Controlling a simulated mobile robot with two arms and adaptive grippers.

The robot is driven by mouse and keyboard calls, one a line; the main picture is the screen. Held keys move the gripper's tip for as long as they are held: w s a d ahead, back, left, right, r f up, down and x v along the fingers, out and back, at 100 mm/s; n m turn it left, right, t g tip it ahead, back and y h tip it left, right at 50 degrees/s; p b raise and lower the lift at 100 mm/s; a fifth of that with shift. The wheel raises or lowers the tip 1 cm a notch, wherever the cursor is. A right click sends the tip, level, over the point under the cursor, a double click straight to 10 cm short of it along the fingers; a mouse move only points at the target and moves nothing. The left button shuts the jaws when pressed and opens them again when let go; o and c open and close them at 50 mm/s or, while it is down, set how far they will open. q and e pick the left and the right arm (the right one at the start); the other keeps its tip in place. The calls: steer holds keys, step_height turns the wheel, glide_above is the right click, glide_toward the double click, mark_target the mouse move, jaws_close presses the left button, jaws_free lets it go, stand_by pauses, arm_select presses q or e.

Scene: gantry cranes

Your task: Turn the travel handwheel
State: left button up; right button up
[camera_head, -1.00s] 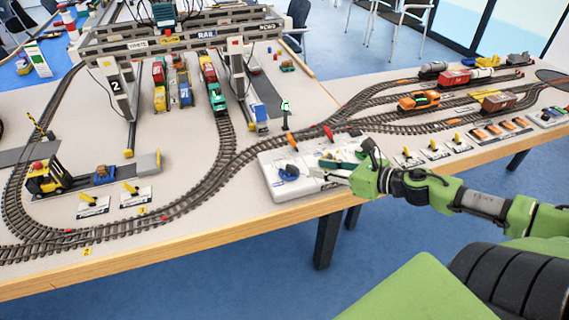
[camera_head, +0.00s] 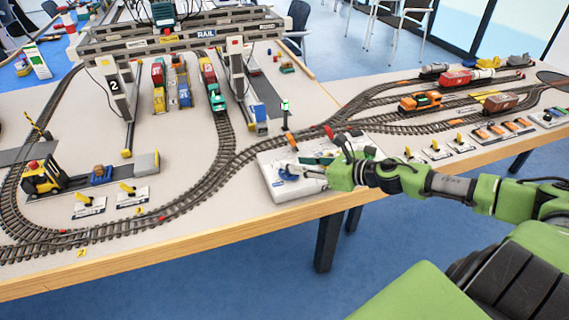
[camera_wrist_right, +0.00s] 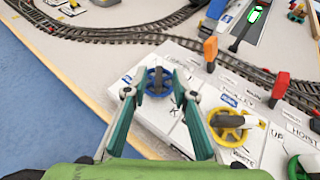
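The blue handwheel (camera_wrist_right: 158,80) sits at the left end of a white control panel (camera_wrist_right: 172,112); its printed label is only partly legible. In the wrist view my right gripper (camera_wrist_right: 150,79) is open, with its two fingers on either side of the blue wheel. I cannot tell whether the fingers touch it. In the head view my right gripper (camera_head: 304,168) comes in from the right over the panel (camera_head: 286,192) and covers part of it. My left gripper is not in view.
A yellow handwheel (camera_wrist_right: 232,125) and a green handwheel (camera_wrist_right: 304,166) stand to the right on the same panel. Red and orange levers (camera_wrist_right: 281,86) rise along its back edge. Model tracks (camera_head: 222,170) run behind and left. The table's front edge is close to the panel.

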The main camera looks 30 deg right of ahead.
mark_target(286, 163)
steer(key=shift+w+a, duration=0.25)
steer(key=shift+w, duration=0.35)
steer(key=shift+p+x, duration=0.5)
steer(key=shift+x, duration=0.3)
steer(key=shift+p+x, duration=0.55)
steer(key=shift+x, duration=1.45)
steer(key=shift+s+f, duration=0.1)
steer(key=shift+f, duration=0.05)
jaws_close()
